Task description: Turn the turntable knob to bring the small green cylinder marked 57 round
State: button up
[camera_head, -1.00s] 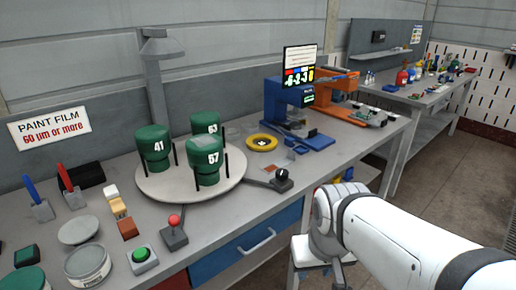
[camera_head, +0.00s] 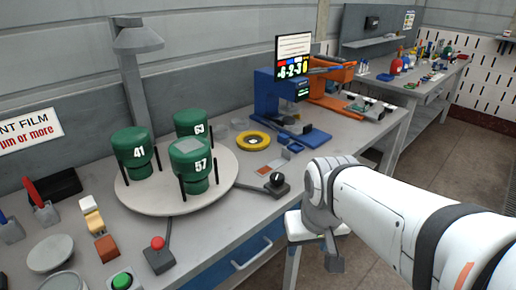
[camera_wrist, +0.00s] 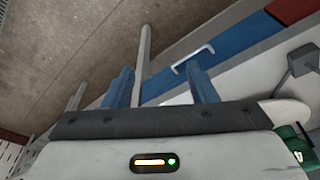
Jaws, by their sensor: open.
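The green cylinder marked 57 (camera_head: 188,171) stands upright at the front of the round pale turntable (camera_head: 150,203). Green cylinders marked 41 (camera_head: 131,158) and 63 (camera_head: 190,123) stand on it to the left and behind. A black ball knob (camera_head: 277,179) on a dark base sits right of the turntable, joined to it by a thin bar. A red ball knob (camera_head: 158,242) on a dark base stands in front. My gripper (camera_head: 334,258) hangs beyond the bench's front edge, right of both knobs. In the wrist view its two fingers (camera_wrist: 161,88) are apart, with nothing between them.
A lamp post (camera_head: 135,80) stands behind the turntable. A yellow ring (camera_head: 253,140) and a blue device (camera_head: 290,105) lie to the right. A green button (camera_head: 121,282) is at the front left. A white stool (camera_head: 303,227) stands beside the bench near my gripper.

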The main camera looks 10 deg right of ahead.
jog(key=o, duration=0.3)
jog(key=w+r, duration=0.2)
jog(key=w, duration=0.4)
jog(key=shift+d+r, duration=0.15)
jog(key=shift+d, duration=0.1)
jog(key=shift+n+g, duration=0.6)
jog(key=shift+n, duration=0.3)
jog(key=w, duration=0.4)
jog(key=w+r, duration=0.1)
jog(key=w, duration=0.7)
jog(key=shift+w+r, duration=0.1)
jog(key=shift+r, duration=0.1)
jog(key=n+g, duration=0.1)
jog(key=n, duration=0.1)
send_over(278, 176)
notch_tip(278, 176, down, 6)
jog(key=shift+f+p, duration=0.1)
jog(key=shift+p, duration=0.2)
jog(key=shift+f, duration=0.25)
notch_tip(278, 176, down, 7)
jog(key=shift+f, duration=0.2)
jog(key=shift+c, duration=0.4)
jog(key=c, duration=0.9)
